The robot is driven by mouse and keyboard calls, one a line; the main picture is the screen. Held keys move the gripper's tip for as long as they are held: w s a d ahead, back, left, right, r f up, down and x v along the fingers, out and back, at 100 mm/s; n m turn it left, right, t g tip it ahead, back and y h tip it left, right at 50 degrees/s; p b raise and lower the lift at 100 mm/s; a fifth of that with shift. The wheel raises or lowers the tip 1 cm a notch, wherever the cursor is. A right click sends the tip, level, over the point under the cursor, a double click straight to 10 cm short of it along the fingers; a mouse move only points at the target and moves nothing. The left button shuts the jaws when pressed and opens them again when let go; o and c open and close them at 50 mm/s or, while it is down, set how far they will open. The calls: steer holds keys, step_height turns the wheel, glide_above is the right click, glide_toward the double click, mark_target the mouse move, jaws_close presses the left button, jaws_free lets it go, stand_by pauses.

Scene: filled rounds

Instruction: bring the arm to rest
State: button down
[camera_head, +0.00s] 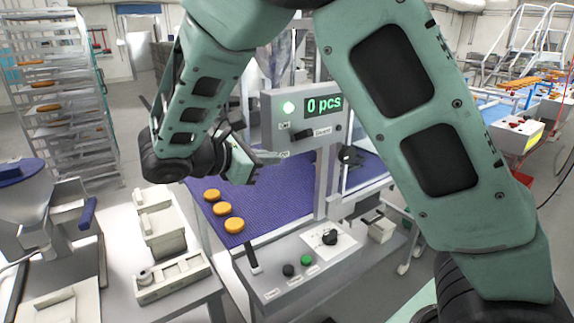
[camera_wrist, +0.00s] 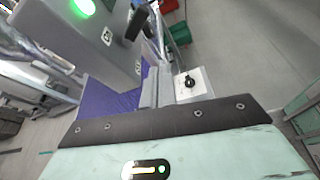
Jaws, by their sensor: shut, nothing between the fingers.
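My gripper (camera_head: 272,158) is in front of the grey display panel, above the purple conveyor belt (camera_head: 270,195). It is shut and empty; its fingers look small and partly blend with the panel behind. In the wrist view a pale green part of my own arm fills the bottom, and I cannot make out the fingertips there.
The display panel (camera_head: 268,125) reads "0 pcs" beside a lit green lamp. Several orange rounds (camera_head: 222,209) lie on the belt. A control box (camera_head: 300,262) stands in front. A white table with fixtures (camera_head: 165,235) is at left, a rack (camera_head: 60,95) behind. Grey floor shows between.

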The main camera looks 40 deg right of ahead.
steer(key=shift+w+a+r, duration=0.1)
steer(key=shift+a+r, duration=0.05)
steer(key=shift+a, duration=0.45)
steer(key=s+a+f+m+y+b, duration=0.1)
steer(key=s+a+f+m+y, duration=0.1)
steer(key=s, duration=0.6)
steer(key=s+a+f+m+y+b, duration=0.1)
steer(key=s+a+f+m+y, duration=0.2)
steer(key=s+a+f+y, duration=0.2)
steer(key=s+a+f+m+g+y+b, duration=0.1)
steer(key=s+a+f+m+y, duration=0.2)
steer(key=s+a+y, duration=0.4)
steer(key=s, duration=0.4)
steer(key=shift+s+f+y, duration=0.4)
